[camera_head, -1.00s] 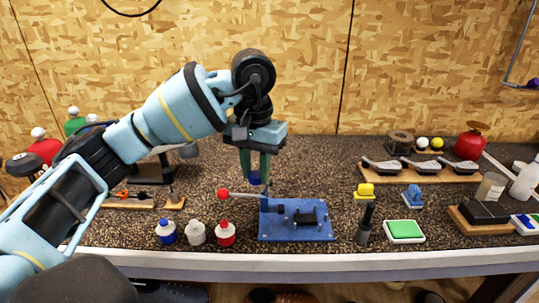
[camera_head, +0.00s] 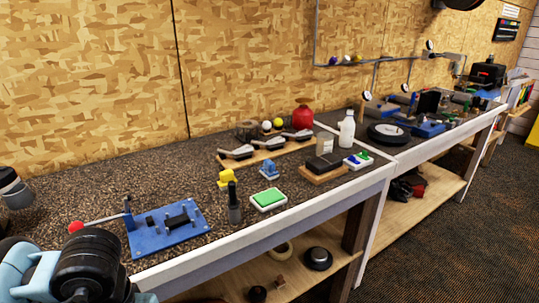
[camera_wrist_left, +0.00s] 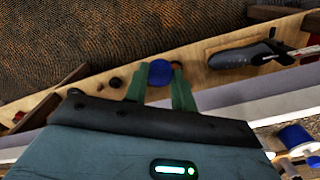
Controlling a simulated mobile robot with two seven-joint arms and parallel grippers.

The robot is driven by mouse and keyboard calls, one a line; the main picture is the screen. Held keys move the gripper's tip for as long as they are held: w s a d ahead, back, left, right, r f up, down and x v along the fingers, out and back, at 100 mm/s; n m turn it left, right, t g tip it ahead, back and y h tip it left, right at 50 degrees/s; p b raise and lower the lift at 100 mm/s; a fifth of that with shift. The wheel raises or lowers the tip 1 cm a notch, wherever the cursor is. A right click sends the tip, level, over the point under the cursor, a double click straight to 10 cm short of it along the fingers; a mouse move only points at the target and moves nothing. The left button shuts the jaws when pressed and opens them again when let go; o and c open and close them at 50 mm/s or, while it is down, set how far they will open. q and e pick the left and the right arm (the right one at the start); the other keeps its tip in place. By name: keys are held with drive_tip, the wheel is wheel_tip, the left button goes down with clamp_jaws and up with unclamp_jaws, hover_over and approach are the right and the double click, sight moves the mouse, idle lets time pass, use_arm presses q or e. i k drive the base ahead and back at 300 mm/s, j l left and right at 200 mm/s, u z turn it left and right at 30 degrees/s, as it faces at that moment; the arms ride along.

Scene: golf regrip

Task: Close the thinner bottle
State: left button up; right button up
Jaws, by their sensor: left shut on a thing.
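A white plastic bottle (camera_head: 346,130) stands upright on the bench at the right, near the corner where the two benches meet. Its top is too small to tell whether a cap is on it. My left gripper (camera_wrist_left: 160,82) is shut on a small round blue cap (camera_wrist_left: 160,72), which sits between the green fingertips in the left wrist view. In the head view only part of my left arm shows at the lower left, far from the white bottle. My right gripper is not in view.
A blue fixture (camera_head: 166,230) with a red-knobbed lever, a dark upright tool (camera_head: 234,206) and a green pad (camera_head: 268,199) stand along the bench front. A red canister (camera_head: 302,118) stands behind.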

sight(348, 126)
drive_tip(key=i+l, duration=0.15)
drive_tip(key=l, duration=0.25)
drive_tip(key=i+l, duration=0.2)
drive_tip(key=l, duration=0.2)
drive_tip(key=i+l, duration=0.15)
drive_tip(key=l, duration=0.25)
drive_tip(key=i+l+z, duration=0.1)
drive_tip(key=l, duration=0.3)
drive_tip(key=i+l, duration=0.25)
drive_tip(key=l, duration=0.15)
drive_tip(key=i+l, duration=0.2)
drive_tip(key=l, duration=0.2)
